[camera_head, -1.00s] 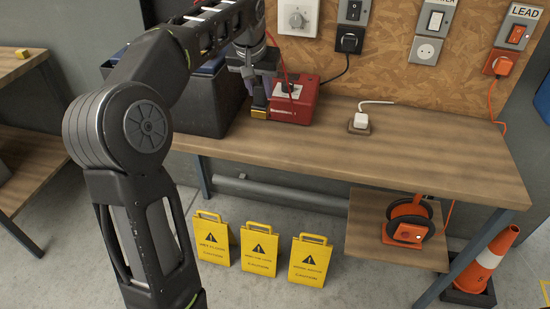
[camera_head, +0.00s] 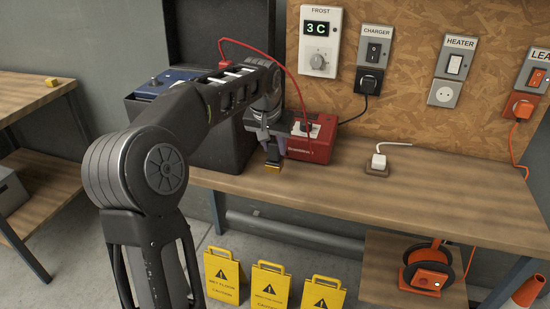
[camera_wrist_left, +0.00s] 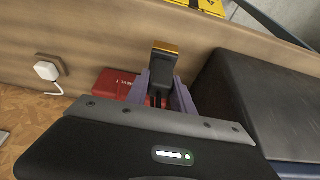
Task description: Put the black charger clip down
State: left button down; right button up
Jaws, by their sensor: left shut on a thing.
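My left gripper (camera_head: 272,153) is over the workbench, just left of and in front of the red charger (camera_head: 312,148). It is shut on the black charger clip (camera_wrist_left: 160,66), a dark piece with a yellow-orange end. In the left wrist view the clip stands out between the two purple-grey fingers. In the head view mainly its yellow end shows, below the fingertips and close to the bench top. I cannot tell whether it touches the wood. My right gripper is not in view.
The workbench (camera_head: 330,190) has free wood to the right, up to a white plug on a small block (camera_head: 377,165). A dark box (camera_head: 215,145) stands left of the gripper. A red cable (camera_head: 290,75) arches behind the arm. Yellow caution signs (camera_head: 270,285) stand on the floor.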

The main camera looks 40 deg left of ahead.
aim_at(274, 156)
pick_arm(q)
jog(key=shift+f, duration=1.8)
jog(key=shift+f, duration=0.15)
jog(key=c, duration=1.1)
grip_release()
jog(key=shift+r, duration=0.25)
jog(key=v, duration=1.2)
jog(key=shift+d+f, duration=0.1)
